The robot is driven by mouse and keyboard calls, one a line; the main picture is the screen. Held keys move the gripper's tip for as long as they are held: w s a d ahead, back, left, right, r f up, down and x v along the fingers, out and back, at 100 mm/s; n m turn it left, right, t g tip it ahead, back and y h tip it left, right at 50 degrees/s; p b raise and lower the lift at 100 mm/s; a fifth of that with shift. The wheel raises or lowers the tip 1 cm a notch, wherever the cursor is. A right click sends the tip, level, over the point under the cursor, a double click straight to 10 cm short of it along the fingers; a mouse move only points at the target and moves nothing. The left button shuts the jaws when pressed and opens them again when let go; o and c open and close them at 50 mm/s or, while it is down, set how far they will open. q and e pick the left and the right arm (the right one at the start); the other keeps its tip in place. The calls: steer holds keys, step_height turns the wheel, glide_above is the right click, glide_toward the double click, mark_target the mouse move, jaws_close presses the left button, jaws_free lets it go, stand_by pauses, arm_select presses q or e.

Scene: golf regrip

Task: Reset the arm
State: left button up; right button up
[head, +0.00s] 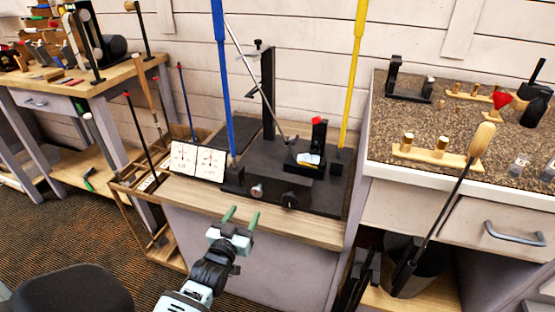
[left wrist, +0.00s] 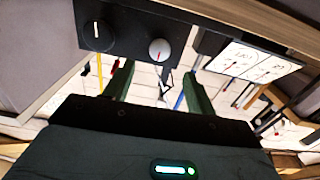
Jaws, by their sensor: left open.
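My left gripper (head: 241,216) is open and empty, with two green fingertips. It hovers in front of the wooden bench edge, below the black machine base (head: 318,196) with its two knobs. In the left wrist view my left gripper (left wrist: 158,88) shows its two green fingers apart with nothing between them. The silver knob (left wrist: 160,50) and the black knob (left wrist: 98,35) appear beyond the fingers. My right gripper is not in view.
A golf club leans across the machine, between a blue post (head: 222,80) and a yellow post (head: 353,75). A granite-topped counter (head: 385,120) is at right, a wooden club rack (head: 130,185) at left.

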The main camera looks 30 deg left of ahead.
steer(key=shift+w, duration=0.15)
